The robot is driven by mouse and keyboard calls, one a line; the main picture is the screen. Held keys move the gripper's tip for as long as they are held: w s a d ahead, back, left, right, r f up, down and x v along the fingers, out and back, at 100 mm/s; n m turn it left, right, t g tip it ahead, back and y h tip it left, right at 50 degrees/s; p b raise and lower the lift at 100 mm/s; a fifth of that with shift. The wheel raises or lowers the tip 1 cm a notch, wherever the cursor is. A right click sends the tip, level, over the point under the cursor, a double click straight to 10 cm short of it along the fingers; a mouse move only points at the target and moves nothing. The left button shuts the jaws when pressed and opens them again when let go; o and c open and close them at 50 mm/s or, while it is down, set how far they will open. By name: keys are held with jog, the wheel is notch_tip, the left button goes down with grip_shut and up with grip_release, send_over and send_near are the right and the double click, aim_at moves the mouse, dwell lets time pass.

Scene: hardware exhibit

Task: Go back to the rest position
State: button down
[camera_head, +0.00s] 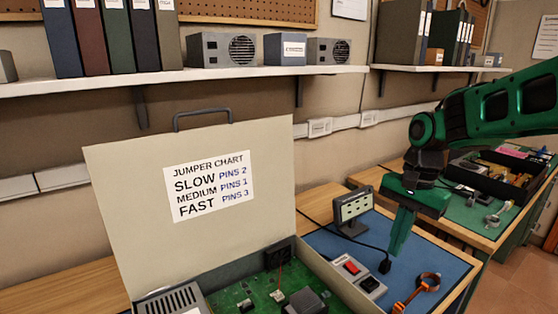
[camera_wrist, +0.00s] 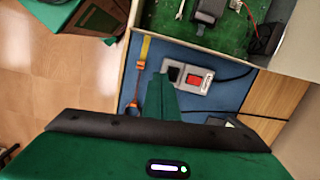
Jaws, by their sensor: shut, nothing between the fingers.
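My gripper (camera_head: 401,235) is green and points down above the blue mat (camera_head: 440,262), to the right of the open case. Its fingers are shut together with nothing between them. In the wrist view the closed fingers (camera_wrist: 163,84) reach toward the switch box and partly cover the mat. The green arm comes in from the right edge of the head view. The open case (camera_head: 110,215) has a raised lid with a jumper chart (camera_head: 209,185) and a green circuit board (camera_head: 235,297) inside.
A grey switch box (camera_head: 360,275) with a red rocker lies on the mat beside the case. A small display on a stand (camera_head: 352,212) is behind it. An orange strap (camera_head: 420,287) lies at the right. A shelf (camera_head: 190,78) with binders runs above; a black bin (camera_head: 483,180) stands at the right.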

jog(key=s+d+f+n, duration=0.1)
jog(key=s+d+n, duration=0.1)
jog(key=s+d, duration=0.4)
jog(key=s+d+f+n+h, duration=0.1)
jog(key=s+d, duration=0.6)
jog(key=s, duration=0.8)
jog(key=shift+s+d+f+n+t, duration=0.2)
jog(key=shift+s+f+n+t, duration=0.15)
jog(key=shift+f, duration=0.45)
